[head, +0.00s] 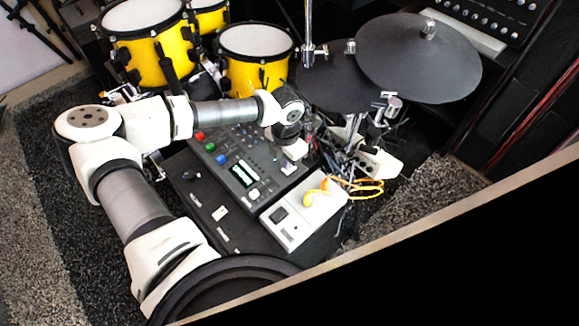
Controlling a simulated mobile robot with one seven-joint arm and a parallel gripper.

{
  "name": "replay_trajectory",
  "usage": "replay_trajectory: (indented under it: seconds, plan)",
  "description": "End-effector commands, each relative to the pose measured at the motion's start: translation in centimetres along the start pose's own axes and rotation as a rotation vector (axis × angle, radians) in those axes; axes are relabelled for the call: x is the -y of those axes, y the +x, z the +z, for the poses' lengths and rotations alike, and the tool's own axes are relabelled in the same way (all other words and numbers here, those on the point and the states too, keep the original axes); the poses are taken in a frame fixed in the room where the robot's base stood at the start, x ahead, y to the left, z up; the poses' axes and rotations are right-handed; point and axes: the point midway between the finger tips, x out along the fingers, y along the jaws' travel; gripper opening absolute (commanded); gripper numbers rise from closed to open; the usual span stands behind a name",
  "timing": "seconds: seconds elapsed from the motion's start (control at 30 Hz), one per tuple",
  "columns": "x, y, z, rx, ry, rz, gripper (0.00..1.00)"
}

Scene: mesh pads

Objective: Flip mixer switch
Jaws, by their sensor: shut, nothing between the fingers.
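The dark mixer-like console (268,190) has a lit display, rows of small controls and red, green and blue buttons. A black unit (190,215) in front of it carries a white-plated switch (220,213) and a round knob. A pale box (305,222) at the front right has a dark switch (280,214). I cannot tell which switch belongs to the mixer or how either is set. My gripper (288,168) is shut and empty, pointing down over the right part of the console. Whether its tips touch the console is unclear.
Orange and yellow cables (350,186) lie over the pale box and to its right. Yellow drums (255,60) stand behind, and dark cymbals (418,58) on metal stands are at the back right. My arm reaches over the left side. Grey carpet (425,195) lies open at right.

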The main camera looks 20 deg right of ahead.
Motion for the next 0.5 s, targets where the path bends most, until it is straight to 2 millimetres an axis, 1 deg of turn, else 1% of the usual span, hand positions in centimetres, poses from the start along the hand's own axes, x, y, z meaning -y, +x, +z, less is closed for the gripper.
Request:
replay_trajectory:
  seconds: [0.5]
  plan:
    - [-0.01, 0.82, 0.0, 0.0, 0.0, 0.0, 0.0]
